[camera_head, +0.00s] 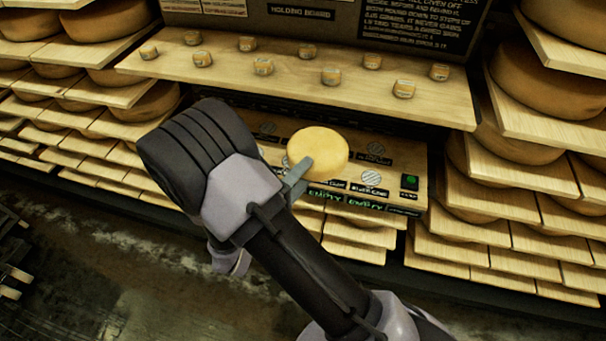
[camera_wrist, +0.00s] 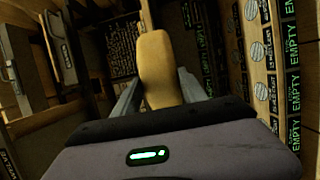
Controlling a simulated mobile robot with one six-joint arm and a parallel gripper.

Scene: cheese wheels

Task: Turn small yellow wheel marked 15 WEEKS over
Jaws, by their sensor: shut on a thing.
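A small plain yellow cheese wheel (camera_head: 318,149) is held in my gripper (camera_head: 297,178) in the head view, in front of the lower board. One of its round faces is turned toward the head camera and no mark can be read on it. In the wrist view the wheel (camera_wrist: 158,68) shows edge-on between the two fingers of my gripper (camera_wrist: 158,92). The fingers are shut on its two sides. Whether the wheel touches the board behind it cannot be told.
The lower board (camera_head: 413,160) has round grey pads, labels and a green button (camera_head: 410,181). The upper shelf (camera_head: 300,82) carries several small labelled wheels. Racks of large cheese wheels (camera_head: 570,85) stand left and right. The floor (camera_head: 120,270) in front is clear.

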